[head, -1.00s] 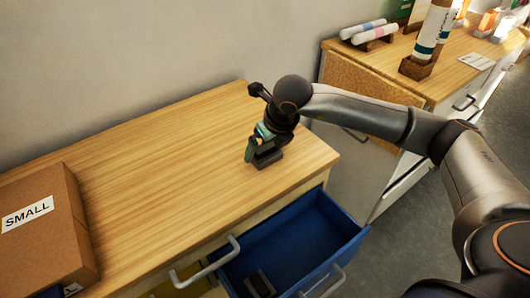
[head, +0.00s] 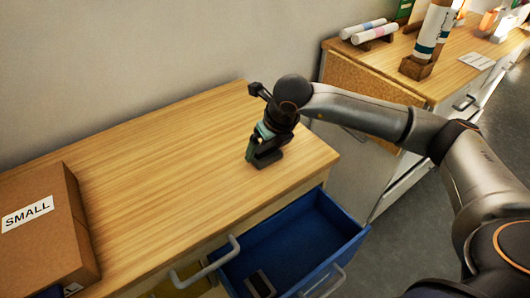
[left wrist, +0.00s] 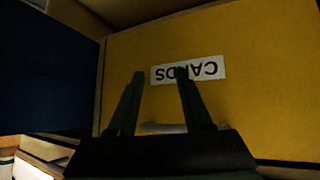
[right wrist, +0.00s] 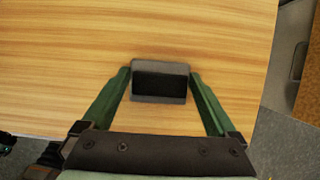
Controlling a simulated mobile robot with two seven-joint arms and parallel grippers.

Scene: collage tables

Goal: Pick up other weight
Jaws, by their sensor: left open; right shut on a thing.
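A dark block-shaped weight (right wrist: 160,82) is on the wooden tabletop near its right end. My right gripper (right wrist: 159,84) is shut on it, with a green finger at each side; in the head view the weight (head: 268,159) shows under the gripper. I cannot tell whether it touches the table. Another small dark weight (head: 261,284) lies in the open blue drawer. My left gripper (left wrist: 156,85) is open and empty, facing a yellow drawer front (left wrist: 250,110) with an upside-down "CARDS" label; the left gripper is not in the head view.
The blue drawer (head: 345,228) stands pulled out below the table's right front edge. A cardboard box (head: 60,240) marked "SMALL" sits at the table's left. The middle of the tabletop (head: 160,170) is clear.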

